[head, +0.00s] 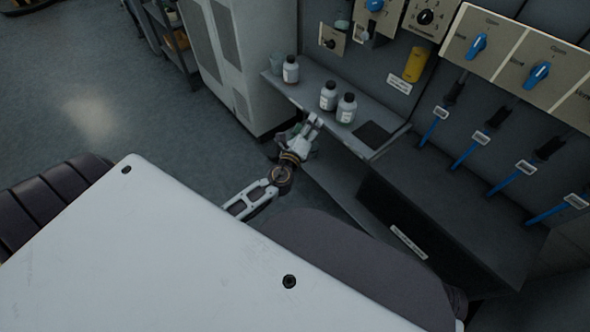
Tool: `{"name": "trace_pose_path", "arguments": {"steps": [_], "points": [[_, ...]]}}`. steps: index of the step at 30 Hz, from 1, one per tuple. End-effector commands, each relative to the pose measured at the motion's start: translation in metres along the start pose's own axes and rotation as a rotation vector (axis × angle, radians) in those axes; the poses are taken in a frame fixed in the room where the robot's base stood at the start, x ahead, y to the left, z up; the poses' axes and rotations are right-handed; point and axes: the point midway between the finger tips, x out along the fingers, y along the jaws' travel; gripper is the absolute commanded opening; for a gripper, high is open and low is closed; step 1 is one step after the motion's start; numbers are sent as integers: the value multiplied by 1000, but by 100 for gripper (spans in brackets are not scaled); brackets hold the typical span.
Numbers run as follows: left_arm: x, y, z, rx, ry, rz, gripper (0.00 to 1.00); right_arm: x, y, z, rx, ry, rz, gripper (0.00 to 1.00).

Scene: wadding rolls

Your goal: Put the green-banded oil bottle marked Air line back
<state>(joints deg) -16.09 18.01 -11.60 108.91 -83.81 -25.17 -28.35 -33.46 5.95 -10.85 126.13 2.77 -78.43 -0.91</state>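Three white bottles with dark caps stand upright on a grey wall shelf (314,82): a far bottle (290,70), a middle bottle (328,97) and a near bottle (347,109). Their label markings and band colours are too small to read, so I cannot tell which is the green-banded Air line one. My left gripper (311,124) is beside the shelf's front edge, just below the middle and near bottles. A greenish patch shows beside its fingers; I cannot tell what it is or whether anything is held. My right gripper is out of view.
A dark square pad (372,134) lies at the shelf's near end. A yellow cylinder (415,64) and blue-handled levers (470,150) are on the wall panel. A grey cabinet (235,60) stands beyond the shelf. Open floor (90,115) lies to the left.

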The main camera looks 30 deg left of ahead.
Motion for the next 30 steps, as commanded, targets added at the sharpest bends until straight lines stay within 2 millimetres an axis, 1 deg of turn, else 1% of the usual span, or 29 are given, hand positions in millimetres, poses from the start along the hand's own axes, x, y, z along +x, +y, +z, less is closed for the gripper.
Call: {"name": "trace_pose_path", "arguments": {"steps": [3, 7, 14, 21, 26, 30], "points": [[-11, 16, 3, -169, -38, 90, 65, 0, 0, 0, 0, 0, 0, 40], [-25, 35, 4, -344, -78, 193, 65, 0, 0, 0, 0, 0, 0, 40], [-56, 70, -6, -639, -147, 398, 65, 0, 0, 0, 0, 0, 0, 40], [-99, 103, -31, -923, -212, 637, 65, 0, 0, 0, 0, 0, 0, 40], [-133, 118, -54, -1093, -251, 811, 65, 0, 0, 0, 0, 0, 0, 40], [-166, 124, -77, -1231, -280, 973, 65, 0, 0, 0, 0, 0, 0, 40]]}}
